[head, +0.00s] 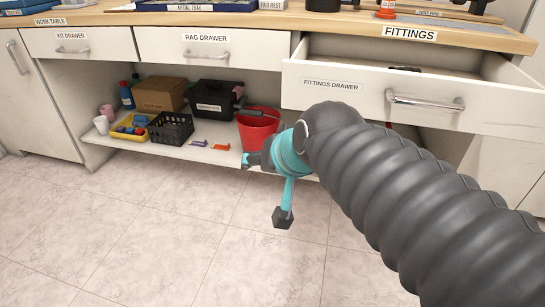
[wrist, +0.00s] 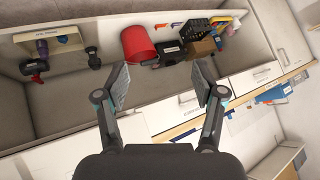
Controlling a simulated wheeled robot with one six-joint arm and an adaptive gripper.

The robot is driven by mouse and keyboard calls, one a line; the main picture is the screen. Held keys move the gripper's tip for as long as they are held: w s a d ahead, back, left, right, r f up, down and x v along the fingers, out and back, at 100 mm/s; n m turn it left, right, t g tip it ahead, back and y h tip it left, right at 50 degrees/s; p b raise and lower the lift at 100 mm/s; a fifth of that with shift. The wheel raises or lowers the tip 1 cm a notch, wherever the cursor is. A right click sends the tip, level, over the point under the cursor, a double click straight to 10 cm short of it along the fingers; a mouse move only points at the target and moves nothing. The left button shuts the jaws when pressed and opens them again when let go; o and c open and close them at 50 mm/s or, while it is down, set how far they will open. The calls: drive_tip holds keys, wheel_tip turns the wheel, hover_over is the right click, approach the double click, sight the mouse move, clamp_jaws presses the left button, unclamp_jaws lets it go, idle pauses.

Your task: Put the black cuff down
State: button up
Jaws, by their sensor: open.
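My gripper (head: 264,189) is open in front of the low shelf, near the red bucket. In the wrist view its two fingers (wrist: 162,82) are spread wide, with nothing between them. No black cuff can be made out for certain. A dark item (head: 405,69) shows partly inside the open fittings drawer (head: 335,93) in the head view; the drawer front hides the rest. In the wrist view, a black fitting-like piece (wrist: 93,58) lies at the left, apart from my fingers. I cannot tell whether either is the cuff.
The red bucket (head: 258,130), a black basket (head: 171,128), a black toolbox (head: 214,99) and a cardboard box (head: 160,94) stand on the low shelf (head: 178,148). The open drawer juts out above my gripper at the right. The tiled floor (head: 140,220) is clear.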

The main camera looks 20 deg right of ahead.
drive_tip(key=s+d+f+n+g+h, duration=0.1)
drive_tip(key=s+d+f+n+g, duration=0.1)
drive_tip(key=s+f, duration=0.5)
drive_tip(key=shift+s+d+f+n+g, duration=0.2)
drive_tip(key=shift+s+n+g, duration=0.4)
drive_tip(key=shift+s, duration=0.45)
